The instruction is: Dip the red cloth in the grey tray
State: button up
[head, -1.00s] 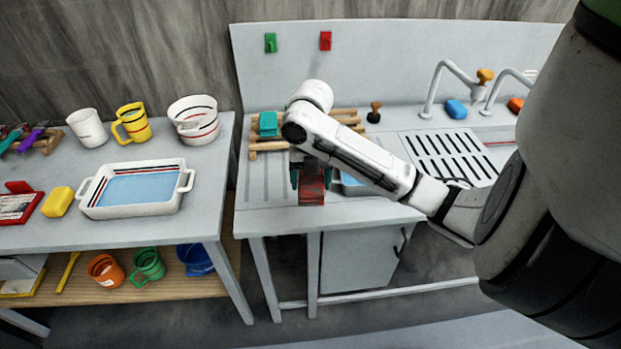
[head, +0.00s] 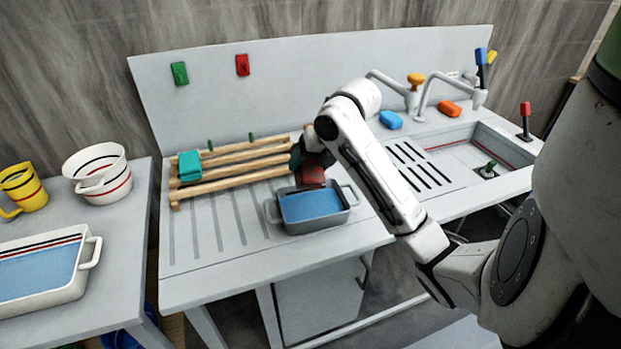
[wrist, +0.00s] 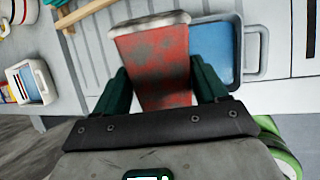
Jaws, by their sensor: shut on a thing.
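The red cloth (wrist: 155,62), with dark blotches, hangs between the fingers of my gripper (wrist: 160,88) in the wrist view. My gripper is shut on it. In the head view the red cloth (head: 311,174) shows above the back edge of the grey tray, with my arm partly in front of the gripper. The grey tray (head: 315,225) holds blue liquid and has a handle at each end. It stands on the sink counter. In the wrist view the grey tray (wrist: 263,42) lies just right of the cloth. The cloth appears apart from the liquid.
A wooden rack (head: 238,170) with a folded teal cloth (head: 190,165) stands left of the tray. A sink (head: 500,150) with taps is at the right. A white tray (head: 92,270) of blue liquid and a white bowl (head: 100,188) are on the left table.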

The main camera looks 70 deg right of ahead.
jog(key=shift+s+d+f, duration=0.1)
jog(key=shift+s+d, duration=0.4)
jog(key=shift+d, duration=0.15)
jog(key=shift+f+b, duration=1.7)
jog(key=shift+f, duration=0.95)
notch_tip(320, 180, down, 6)
jog(key=b, duration=0.7)
jog(key=shift+w+a, duration=0.1)
jog(key=shift+w+a, duration=0.4)
jog(key=shift+w, duration=0.1)
jog(key=shift+s, duration=0.1)
jog(key=shift+s+d+b, duration=0.45)
jog(key=shift+b, duration=0.1)
